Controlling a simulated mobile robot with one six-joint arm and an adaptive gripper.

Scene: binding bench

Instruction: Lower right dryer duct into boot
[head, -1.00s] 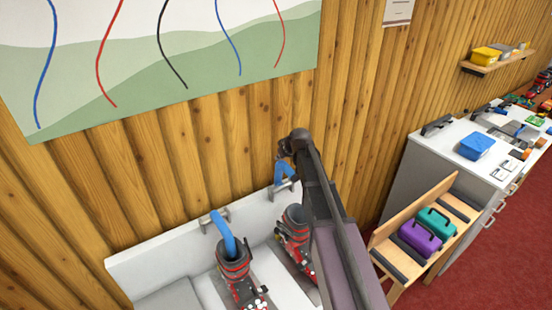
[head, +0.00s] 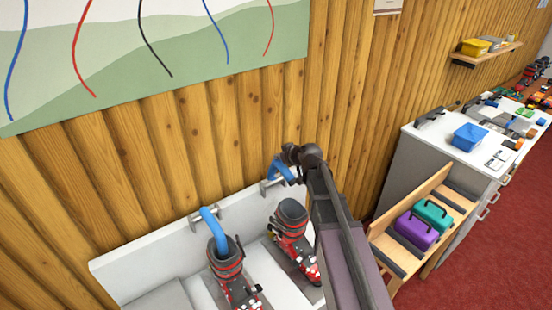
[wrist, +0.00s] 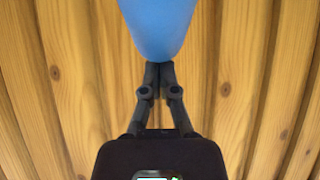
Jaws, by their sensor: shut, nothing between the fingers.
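The right dryer duct (head: 283,172) is a short blue tube on a grey bracket at the back of the white dryer. It stands raised, clear of the right boot (head: 292,232), a red and black ski boot with an open top. My gripper (head: 284,156) is at the upper end of this duct. In the wrist view a blue tube (wrist: 158,25) fills the top centre, just beyond the shut fingertips (wrist: 159,68). Nothing shows between the fingers. I cannot tell whether they touch the duct. The left duct (head: 213,228) bends down into the left boot (head: 228,265).
The white dryer (head: 150,253) stands against a wooden plank wall (head: 180,140). To the right is a wooden bench (head: 440,230) with purple and teal cases. Beyond it is a white counter (head: 425,140) with a blue bin (head: 470,137).

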